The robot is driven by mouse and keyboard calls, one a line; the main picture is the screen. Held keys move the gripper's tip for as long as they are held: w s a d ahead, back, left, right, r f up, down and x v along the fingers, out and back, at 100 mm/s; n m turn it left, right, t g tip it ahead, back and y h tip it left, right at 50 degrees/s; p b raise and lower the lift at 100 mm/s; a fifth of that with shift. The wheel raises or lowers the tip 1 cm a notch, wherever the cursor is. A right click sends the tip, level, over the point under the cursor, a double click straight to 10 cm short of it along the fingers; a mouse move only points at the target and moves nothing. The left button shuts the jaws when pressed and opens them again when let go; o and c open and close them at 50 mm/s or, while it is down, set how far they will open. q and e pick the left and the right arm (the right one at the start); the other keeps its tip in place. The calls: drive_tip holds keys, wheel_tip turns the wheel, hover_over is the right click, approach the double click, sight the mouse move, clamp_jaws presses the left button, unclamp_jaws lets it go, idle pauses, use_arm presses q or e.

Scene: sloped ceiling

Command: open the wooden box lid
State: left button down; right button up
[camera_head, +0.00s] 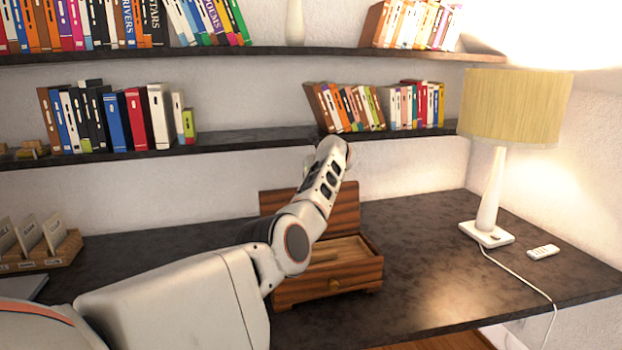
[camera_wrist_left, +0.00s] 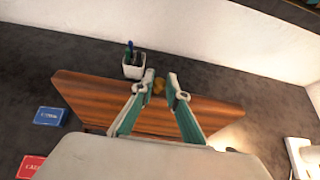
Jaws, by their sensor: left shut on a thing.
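The wooden box (camera_head: 355,272) stands on the dark desk, with a small knob on its front. Its striped wooden lid (camera_head: 275,203) is raised steeply at the back, and part of the light inside shows. My left arm crosses in front of the box and lid, and its gripper is hidden in the head view. In the left wrist view the lid (camera_wrist_left: 88,96) spans the middle. My left gripper (camera_wrist_left: 160,82) has its fingers on either side of a small brass-coloured knob (camera_wrist_left: 158,88) at the lid and is shut on it. My right gripper is not in view.
A lamp (camera_head: 490,205) and a small white remote (camera_head: 543,252) stand right of the box. A card holder (camera_head: 48,252) is at the left. Bookshelves (camera_head: 240,138) hang above. A white pen cup (camera_wrist_left: 133,69) stands beyond the lid.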

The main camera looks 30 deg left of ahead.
use_arm(q)
drive_tip(key=shift+a+r, duration=0.1)
drive_tip(key=shift+r, duration=0.35)
drive_tip(key=c, duration=2)
unclamp_jaws()
drive_tip(key=shift+s+f, duration=0.1)
drive_tip(key=shift+f, duration=0.1)
wheel_tip(320, 180, up, 10)
drive_tip(key=shift+r, duration=0.1)
